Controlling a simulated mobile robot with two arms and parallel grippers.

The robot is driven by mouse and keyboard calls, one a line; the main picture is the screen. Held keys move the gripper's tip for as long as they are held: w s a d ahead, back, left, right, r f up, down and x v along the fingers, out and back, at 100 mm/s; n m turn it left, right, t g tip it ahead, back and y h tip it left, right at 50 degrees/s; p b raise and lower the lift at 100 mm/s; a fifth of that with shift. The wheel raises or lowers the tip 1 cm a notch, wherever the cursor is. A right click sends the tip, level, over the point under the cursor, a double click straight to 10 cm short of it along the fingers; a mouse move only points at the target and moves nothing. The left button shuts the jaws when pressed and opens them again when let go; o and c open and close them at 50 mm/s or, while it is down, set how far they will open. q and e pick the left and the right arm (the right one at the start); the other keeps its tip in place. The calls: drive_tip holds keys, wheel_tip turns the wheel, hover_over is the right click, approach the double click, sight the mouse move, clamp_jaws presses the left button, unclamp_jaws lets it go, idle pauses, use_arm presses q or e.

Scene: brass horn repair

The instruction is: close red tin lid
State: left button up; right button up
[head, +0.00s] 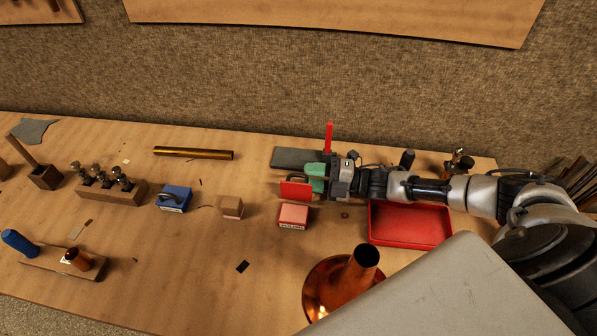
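The red tin (293,216), a small box with a pale label on its front, stands on the bench near the middle of the head view. Its red lid (294,191) appears raised at the tin's back edge. My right gripper (308,179) reaches in from the right, just behind and beside the lid. Green parts show at its front end. Whether its fingers touch the lid, and how far apart they are, I cannot tell. My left gripper is not in view.
A red tray (410,240) lies below my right arm. A copper bell (330,287) stands in front. A grey mat (287,158) and an upright red piece (328,138) are behind. A wooden block (232,207) and a blue tin (173,199) stand left, with bare bench between.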

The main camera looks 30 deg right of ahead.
sight(300, 176)
drive_tip(key=shift+x, duration=1.55)
drive_tip(key=shift+c, duration=0.5)
clamp_jaws()
